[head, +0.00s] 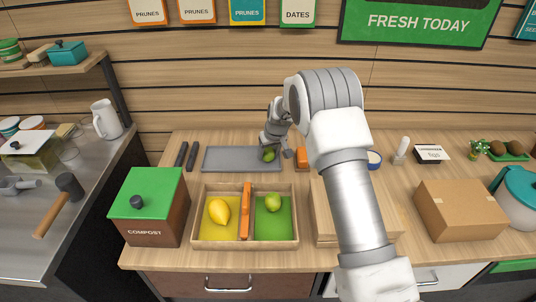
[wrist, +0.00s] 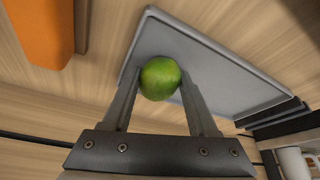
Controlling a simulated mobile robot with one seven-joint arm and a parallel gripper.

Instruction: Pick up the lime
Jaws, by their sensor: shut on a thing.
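The green lime (head: 269,155) is at the right end of a grey tray (head: 225,159) on the counter. In the wrist view the lime (wrist: 160,78) sits between the two fingertips, with the tray (wrist: 205,60) behind it. My gripper (wrist: 155,90) is shut on the lime. In the head view my gripper (head: 269,148) comes down over the lime from above and hides part of it. I cannot tell whether the lime still touches the tray.
A wooden divided box (head: 245,244) in front holds a yellow fruit (head: 218,210) and a green fruit (head: 272,202). A compost bin (head: 150,215) stands at left. An orange object (head: 301,158) is right of the tray. A cardboard box (head: 461,209) is at right.

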